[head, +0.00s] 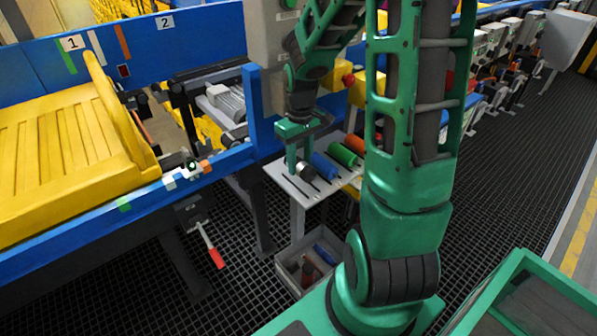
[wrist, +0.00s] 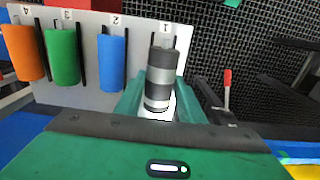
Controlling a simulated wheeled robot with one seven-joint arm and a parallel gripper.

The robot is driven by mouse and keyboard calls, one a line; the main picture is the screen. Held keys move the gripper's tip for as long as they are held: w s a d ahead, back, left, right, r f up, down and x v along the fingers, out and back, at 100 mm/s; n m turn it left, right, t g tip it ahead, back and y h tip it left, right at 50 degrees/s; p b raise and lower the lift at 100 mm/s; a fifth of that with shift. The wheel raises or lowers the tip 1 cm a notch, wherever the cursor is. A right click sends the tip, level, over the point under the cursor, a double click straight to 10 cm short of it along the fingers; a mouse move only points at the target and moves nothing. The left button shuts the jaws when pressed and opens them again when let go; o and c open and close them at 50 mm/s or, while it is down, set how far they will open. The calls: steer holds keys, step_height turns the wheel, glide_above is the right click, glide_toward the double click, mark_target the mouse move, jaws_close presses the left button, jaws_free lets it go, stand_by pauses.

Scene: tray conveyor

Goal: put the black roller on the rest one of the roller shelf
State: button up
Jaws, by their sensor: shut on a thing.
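The black roller (wrist: 159,62), dark with silver-grey bands, is between the fingers of my gripper (wrist: 160,103), which is shut on it. In the head view my gripper (head: 299,165) is over the near left end of the roller shelf (head: 292,183), with the black roller (head: 306,171) partly hidden at its fingers. In the wrist view the roller lines up with rest one (wrist: 165,34) of the shelf, under the label 1. I cannot tell whether it touches the shelf.
A blue roller (wrist: 112,62), a green roller (wrist: 62,56) and an orange roller (wrist: 23,53) lie on rests two, three and four. A grey crate (head: 284,275) with loose parts stands below the shelf. A red-handled lever (head: 214,254) and the blue conveyor frame (head: 200,176) are at the left.

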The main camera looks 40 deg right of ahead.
mark_target(300, 171)
steer(key=shift+f, duration=2.05)
steer(key=o, duration=1.3)
